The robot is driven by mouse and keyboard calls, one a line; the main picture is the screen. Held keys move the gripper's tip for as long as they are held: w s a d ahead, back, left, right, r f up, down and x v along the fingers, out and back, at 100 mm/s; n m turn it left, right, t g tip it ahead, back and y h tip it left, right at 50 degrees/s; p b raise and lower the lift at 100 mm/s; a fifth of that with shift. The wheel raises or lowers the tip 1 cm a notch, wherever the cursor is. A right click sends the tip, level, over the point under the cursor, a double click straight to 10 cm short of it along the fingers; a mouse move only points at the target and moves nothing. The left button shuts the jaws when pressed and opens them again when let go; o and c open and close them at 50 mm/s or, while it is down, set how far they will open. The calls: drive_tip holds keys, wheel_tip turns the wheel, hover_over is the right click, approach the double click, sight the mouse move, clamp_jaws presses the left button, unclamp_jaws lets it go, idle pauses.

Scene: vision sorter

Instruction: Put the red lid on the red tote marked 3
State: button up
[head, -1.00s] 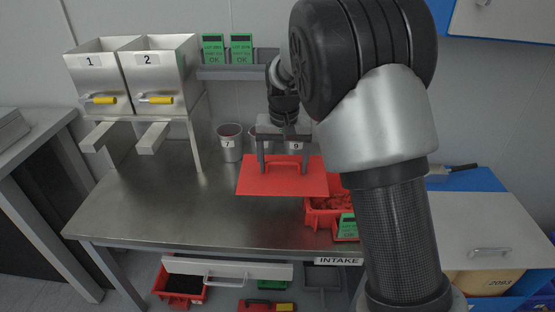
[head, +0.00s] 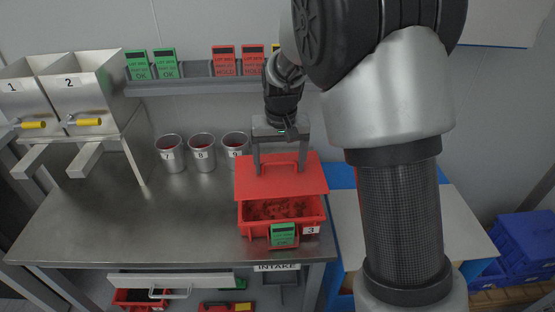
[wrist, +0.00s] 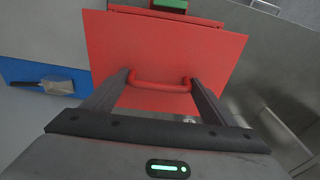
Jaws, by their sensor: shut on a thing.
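The red lid (head: 312,179) is held level by its handle in my gripper (head: 281,172). In the wrist view the lid (wrist: 165,50) hangs between the two fingers of my gripper (wrist: 160,82), which are shut on the handle's ends. The red tote marked 3 (head: 255,229) stands on the table near its front right edge, with red pieces inside and a green card on its front. The lid is above and behind the tote's opening, covering its rear part in the head view. The front of the opening shows. Whether lid and tote touch at the back cannot be told.
Metal cups 7 (head: 171,165), 8 (head: 203,163) and 9 (head: 236,150) stand left of and behind the lid. Hoppers 1 and 2 (head: 80,100) stand at the left. The steel table (head: 130,225) is clear in the middle. A shelf with cards (head: 190,87) runs along the wall.

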wheel_tip(320, 180, down, 8)
drive_tip(key=b, duration=0.5)
idle(0.5)
drive_tip(key=shift+f+b, duration=0.3)
drive_tip(key=shift+b, duration=0.15)
idle(0.8)
drive_tip(key=o, duration=1.2)
drive_tip(key=shift+r, duration=0.1)
wheel_tip(320, 180, up, 27)
drive_tip(key=t+p, duration=0.2)
drive_tip(key=p, duration=0.5)
hover_over(280, 179)
drive_tip(key=s+d, duration=0.6)
drive_tip(key=s, duration=0.4)
drive_tip(key=s+d+p, duration=0.1)
drive_tip(key=s, duration=0.3)
drive_tip(key=s+d+r+t+p, duration=0.1)
drive_tip(key=s+d, duration=0.1)
drive_tip(key=s, duration=0.3)
drive_tip(key=s+d+r+t+p, duration=0.1)
drive_tip(key=s, duration=0.3)
drive_tip(key=shift+s+d+r+m+p, duration=0.2)
drive_tip(key=shift+s+d+m+p, duration=0.1)
drive_tip(key=shift+s+p, duration=0.1)
